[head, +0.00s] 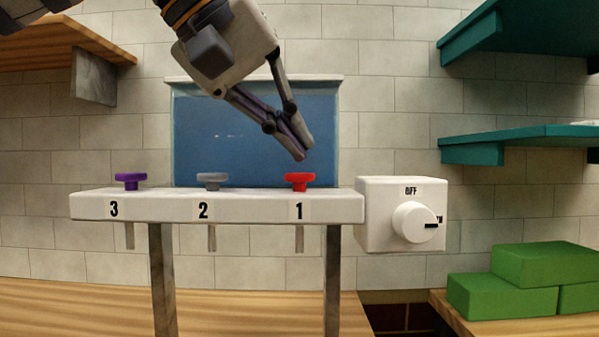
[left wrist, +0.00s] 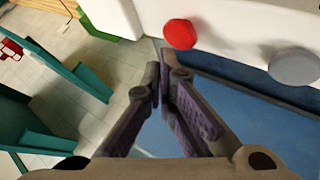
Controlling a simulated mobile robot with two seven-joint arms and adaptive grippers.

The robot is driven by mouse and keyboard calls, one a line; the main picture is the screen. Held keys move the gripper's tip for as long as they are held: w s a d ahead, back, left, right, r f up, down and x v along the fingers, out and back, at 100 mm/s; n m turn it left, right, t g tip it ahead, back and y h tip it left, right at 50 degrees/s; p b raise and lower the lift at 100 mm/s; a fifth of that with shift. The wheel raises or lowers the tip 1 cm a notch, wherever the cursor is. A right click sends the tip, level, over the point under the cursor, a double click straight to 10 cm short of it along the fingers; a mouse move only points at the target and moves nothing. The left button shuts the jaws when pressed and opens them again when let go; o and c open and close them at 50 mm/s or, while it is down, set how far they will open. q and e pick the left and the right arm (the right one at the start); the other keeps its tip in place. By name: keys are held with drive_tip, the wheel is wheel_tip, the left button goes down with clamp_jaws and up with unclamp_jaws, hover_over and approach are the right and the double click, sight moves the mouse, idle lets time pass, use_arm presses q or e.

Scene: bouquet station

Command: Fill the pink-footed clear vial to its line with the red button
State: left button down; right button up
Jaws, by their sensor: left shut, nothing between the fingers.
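The red button (head: 300,181) sits on top of the white dispenser bar (head: 250,207), above the label 1 and a short spout (head: 299,240). My left gripper (head: 301,156) is shut and empty, its fingertips just above the red button with a small gap. In the left wrist view the red button (left wrist: 180,34) shows beyond the closed fingertips (left wrist: 162,68), a little to their right. No vial is in view in either picture. My right gripper is not in view.
A grey button (head: 212,181) and a purple button (head: 130,181) stand left of the red one. A white box with a knob (head: 415,222) adjoins the bar's right end. A blue tank (head: 245,140) stands behind. Green blocks (head: 503,297) and teal shelves (head: 520,140) are at right.

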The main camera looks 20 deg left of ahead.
use_arm(q)
drive_tip(key=shift+f, duration=0.15)
idle(0.4)
drive_tip(key=shift+f, duration=0.3)
drive_tip(key=shift+f, duration=0.6)
idle(0.8)
drive_tip(key=shift+r, duration=1.05)
drive_tip(key=shift+r, duration=2.5)
idle(0.7)
